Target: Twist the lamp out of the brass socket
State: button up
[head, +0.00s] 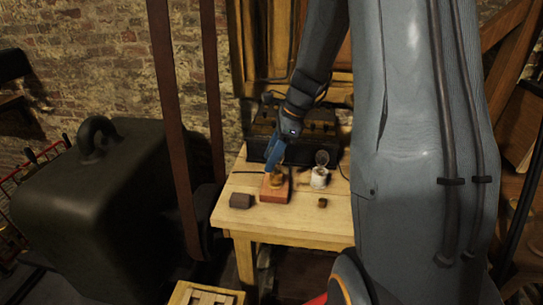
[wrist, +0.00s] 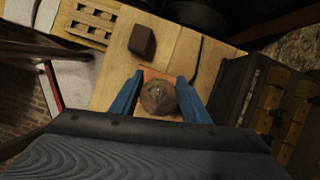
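A reddish wooden block (head: 275,193) stands on the table with a small brass-coloured fitting (head: 279,177) on top. In the wrist view the round brownish top of the lamp and socket (wrist: 158,98) shows over the block (wrist: 150,74); I cannot tell lamp from socket there. My gripper (head: 273,160) points down above the fitting. In the wrist view the blue fingers of my gripper (wrist: 159,76) stand apart on either side of the round top, with narrow gaps showing. The lamp's glass is not clearly visible.
A dark block (head: 241,201) lies left on the pale wooden table (head: 300,231). A white jar (head: 320,177) and a small brass piece (head: 322,203) stand to the right. A dark battery case (head: 318,122) stands behind. A large dark weight (head: 95,210) is left of the table.

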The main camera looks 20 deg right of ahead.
jog(key=c, duration=0.5)
jog(key=n+p, duration=0.1)
jog(key=n, duration=0.1)
jog(key=n+g, duration=0.1)
jog(key=n, duration=0.1)
jog(key=shift+s+g+p, duration=0.3)
jog(key=shift+p, duration=0.05)
jog(key=shift+s+n+g+p, duration=0.1)
jog(key=shift+n+g+p, duration=0.35)
jog(key=shift+n, duration=0.85)
jog(key=shift+s+n+g, duration=0.1)
jog(key=shift+n+g, duration=0.25)
jog(key=shift+n, duration=0.45)
jog(key=n, duration=0.1)
jog(key=n+g+p, duration=0.1)
jog(key=n, duration=0.1)
jog(key=n+h, duration=0.1)
jog(key=shift+s+d+n+g+p, duration=0.15)
jog(key=shift+s+n+g+p, duration=0.15)
jog(key=shift+n, duration=0.3)
jog(key=n, duration=0.1)
jog(key=n+h+p, duration=0.1)
jog(key=n, duration=0.1)
jog(key=n+g, duration=0.1)
jog(key=shift+s+d+n, duration=0.2)
jog(key=shift+d+n, duration=0.05)
jog(key=shift+n, duration=0.05)
